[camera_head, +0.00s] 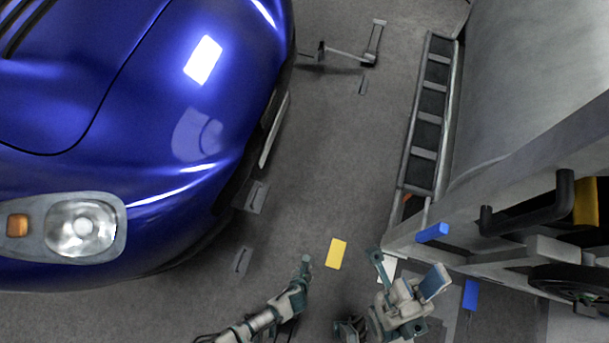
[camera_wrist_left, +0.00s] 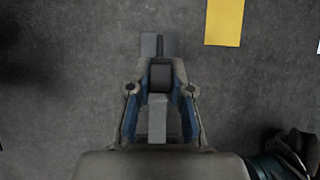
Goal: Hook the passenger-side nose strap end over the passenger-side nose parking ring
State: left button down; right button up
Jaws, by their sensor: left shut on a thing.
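My left gripper (camera_head: 303,268) is low over the floor, right of the blue car's nose (camera_head: 215,130). In the left wrist view its blue-padded fingers (camera_wrist_left: 160,98) are shut on a grey piece with a dark block (camera_wrist_left: 161,76); it looks like a strap end. The head view does not show this piece clearly. Small grey floor fittings lie beside the nose, one by the bumper (camera_head: 257,197) and one nearer my left arm (camera_head: 242,262). I cannot tell which is the passenger-side nose parking ring. My right gripper (camera_head: 408,277) is open, fingers spread, with nothing visible between them.
A yellow card (camera_head: 336,253) lies on the floor between my grippers; it also shows in the left wrist view (camera_wrist_left: 224,22). A grey machine (camera_head: 530,190) with a ladder-like frame (camera_head: 428,115) stands at the right. A metal stand (camera_head: 368,55) is at the back. Mid-floor is clear.

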pick_arm(q)
jog(key=shift+f, duration=0.3)
jog(key=c, duration=1)
grip_release()
jog(key=v, duration=1.2)
jog(key=shift+w, duration=0.1)
